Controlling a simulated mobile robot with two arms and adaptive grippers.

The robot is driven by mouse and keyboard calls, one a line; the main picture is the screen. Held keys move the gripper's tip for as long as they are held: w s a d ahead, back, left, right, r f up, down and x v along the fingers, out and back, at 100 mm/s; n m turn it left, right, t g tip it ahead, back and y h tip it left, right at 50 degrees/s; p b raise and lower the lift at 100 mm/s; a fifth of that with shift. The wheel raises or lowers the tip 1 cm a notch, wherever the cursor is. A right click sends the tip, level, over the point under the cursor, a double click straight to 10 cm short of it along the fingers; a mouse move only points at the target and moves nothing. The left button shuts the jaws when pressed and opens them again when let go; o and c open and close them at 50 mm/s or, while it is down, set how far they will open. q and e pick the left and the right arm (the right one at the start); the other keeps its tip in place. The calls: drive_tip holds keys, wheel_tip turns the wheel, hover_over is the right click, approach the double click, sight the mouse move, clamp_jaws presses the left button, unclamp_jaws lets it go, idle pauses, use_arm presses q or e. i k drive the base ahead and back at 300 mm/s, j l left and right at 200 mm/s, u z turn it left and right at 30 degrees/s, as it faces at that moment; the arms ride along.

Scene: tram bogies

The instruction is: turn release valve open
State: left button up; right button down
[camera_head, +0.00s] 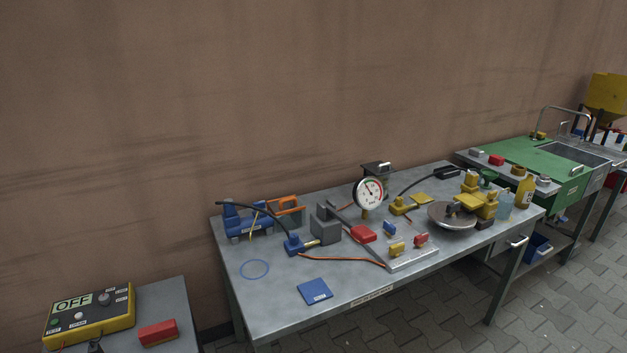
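The grey workbench (270,314) stands against the brown wall. A round pressure gauge (369,192) with a white face stands upright near its middle. A red block-like part (362,233) sits below the gauge, beside a grey block (327,224). A blue fitting (294,245) with a brass end lies to the left, with a black hose on it. Small yellow, blue and red handles (397,248) sit on a light plate at the front. I cannot tell which part is the release valve. Neither gripper is in view.
A control box (88,315) reading OFF stands at lower left, beside a red block (157,332). A blue vise-like tool (246,222), a metal disc (452,216) and bottles (524,191) crowd the bench. A green-topped sink bench (535,157) is at right. Tiled floor lies in front.

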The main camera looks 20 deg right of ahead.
sight(419, 240)
drive_tip(key=z, duration=1.35)
